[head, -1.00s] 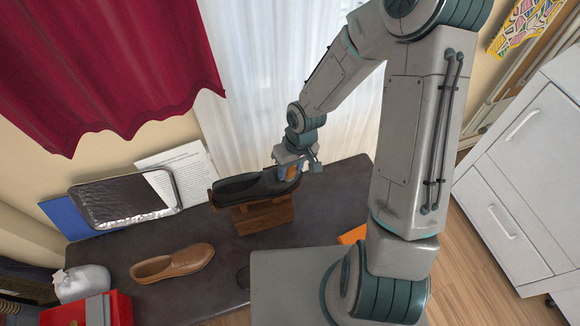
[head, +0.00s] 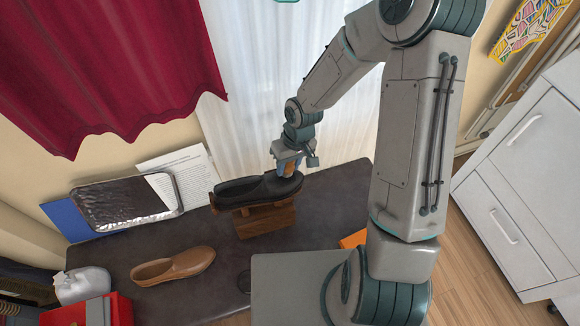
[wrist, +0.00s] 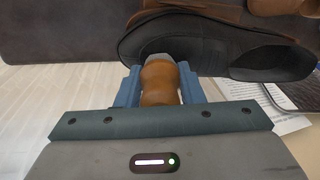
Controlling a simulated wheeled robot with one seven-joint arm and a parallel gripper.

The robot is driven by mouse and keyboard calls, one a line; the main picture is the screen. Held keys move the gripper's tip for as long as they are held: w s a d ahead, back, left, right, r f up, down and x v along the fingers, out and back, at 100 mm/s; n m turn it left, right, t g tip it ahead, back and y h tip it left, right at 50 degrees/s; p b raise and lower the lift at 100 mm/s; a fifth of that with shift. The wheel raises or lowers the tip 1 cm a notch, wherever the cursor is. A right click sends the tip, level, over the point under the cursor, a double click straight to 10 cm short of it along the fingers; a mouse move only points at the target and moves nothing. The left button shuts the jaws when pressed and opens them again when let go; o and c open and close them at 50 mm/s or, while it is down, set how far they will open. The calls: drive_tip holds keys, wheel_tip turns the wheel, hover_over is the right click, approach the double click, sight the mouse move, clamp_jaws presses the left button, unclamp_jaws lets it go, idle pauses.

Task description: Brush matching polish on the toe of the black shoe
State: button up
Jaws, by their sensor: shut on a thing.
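The black shoe (head: 258,188) rests on a wooden stand (head: 266,218) on the dark table, its toe to the right. In the wrist view the black shoe (wrist: 220,48) stretches across the top, toe to the left. My gripper (head: 287,166) is above the toe end, shut on the wooden handle of a brush (wrist: 158,85). The blue fingers (wrist: 160,88) hold the handle from both sides. A grey band at its far end overlaps the toe in the wrist view. The bristles are hidden, so I cannot tell whether they touch.
A brown shoe (head: 174,267) lies on the table (head: 215,285) at front left. A foil-lined tray (head: 125,205), a printed sheet (head: 190,172), a white bag (head: 82,285) and a red box (head: 112,312) are farther left. The right part of the table is mostly clear.

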idle(0.4)
drive_tip(key=shift+s+d, duration=0.15)
drive_tip(key=shift+s, duration=0.4)
drive_tip(key=shift+s, duration=0.15)
drive_tip(key=shift+s+d, duration=0.2)
drive_tip(key=shift+s, duration=0.35)
drive_tip(key=shift+w, duration=0.15)
drive_tip(key=shift+w+a, duration=0.2)
drive_tip(key=shift+w, duration=0.35)
drive_tip(key=shift+w, duration=0.2)
